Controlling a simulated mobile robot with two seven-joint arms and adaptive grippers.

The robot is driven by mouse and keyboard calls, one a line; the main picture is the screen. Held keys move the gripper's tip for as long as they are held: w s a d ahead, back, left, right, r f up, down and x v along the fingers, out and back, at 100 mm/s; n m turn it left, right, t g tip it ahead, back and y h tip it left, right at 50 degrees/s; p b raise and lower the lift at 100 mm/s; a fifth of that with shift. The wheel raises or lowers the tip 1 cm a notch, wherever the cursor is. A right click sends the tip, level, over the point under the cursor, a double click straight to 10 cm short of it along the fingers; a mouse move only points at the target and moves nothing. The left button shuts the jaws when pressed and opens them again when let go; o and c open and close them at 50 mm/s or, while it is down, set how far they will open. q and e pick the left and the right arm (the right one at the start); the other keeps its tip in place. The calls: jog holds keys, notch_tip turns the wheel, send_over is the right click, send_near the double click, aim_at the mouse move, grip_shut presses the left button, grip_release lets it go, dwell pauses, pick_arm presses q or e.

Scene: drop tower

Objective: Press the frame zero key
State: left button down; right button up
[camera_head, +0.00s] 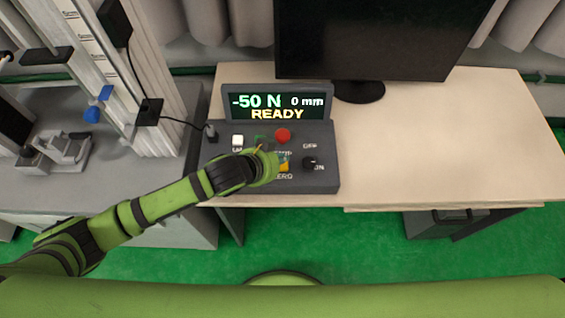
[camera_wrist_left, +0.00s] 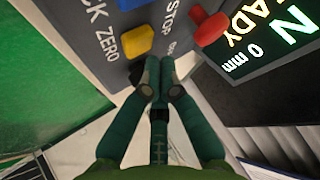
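The yellow key (camera_head: 284,166) sits on the front of the grey control box, above the label ZERO. My left gripper (camera_head: 274,162) reaches over the box from the left and partly covers this key. In the left wrist view the yellow key (camera_wrist_left: 138,41) shows just beyond the fingertips, next to the word ZERO. The two green fingers of my left gripper (camera_wrist_left: 159,76) are together and hold nothing. I see no clear contact with the key. My right gripper is not in view.
The control box's display (camera_head: 277,106) reads -50 N, 0 mm, READY. A red STOP button (camera_head: 283,135), a white key (camera_head: 238,141) and a black knob (camera_head: 309,162) are close by. A monitor (camera_head: 375,40) stands behind; the table (camera_head: 440,150) is clear to the right.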

pick_arm(q)
jog(key=shift+f, duration=0.35)
jog(key=shift+f, duration=0.55)
dwell(0.8)
jog(key=shift+r+p, duration=0.9)
jog(key=shift+r, duration=0.05)
jog(key=shift+r, duration=0.1)
notch_tip(320, 180, up, 5)
jog(key=p, duration=0.5)
jog(key=shift+p, duration=0.35)
